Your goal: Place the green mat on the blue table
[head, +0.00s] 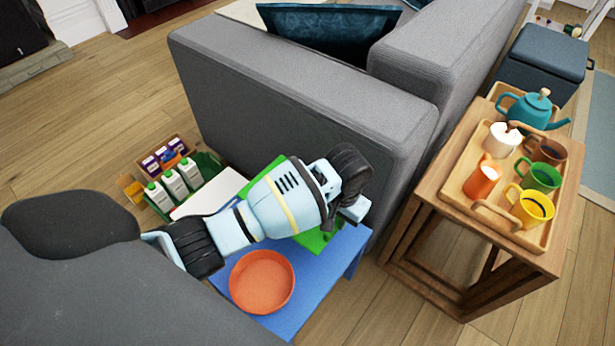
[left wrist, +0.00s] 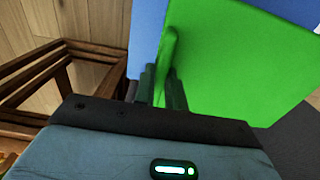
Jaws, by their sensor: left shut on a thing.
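The green mat (head: 316,240) is a flat bright green sheet over the blue table (head: 335,275), partly hidden behind my left arm. My left gripper (head: 346,210) is at the mat's right side. In the left wrist view my two fingers (left wrist: 163,88) are shut on a raised green edge or grip of the mat (left wrist: 245,65). The blue table (left wrist: 147,35) shows behind the mat there. I cannot tell whether the mat touches the tabletop. My right gripper is not in view.
An orange bowl (head: 262,281) stands on the table's near part. A white panel (head: 208,194) and crates with cartons (head: 175,184) lie left. A grey sofa (head: 300,100) stands behind. A wooden side table (head: 420,195) with a tray of cups (head: 468,184) is at right.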

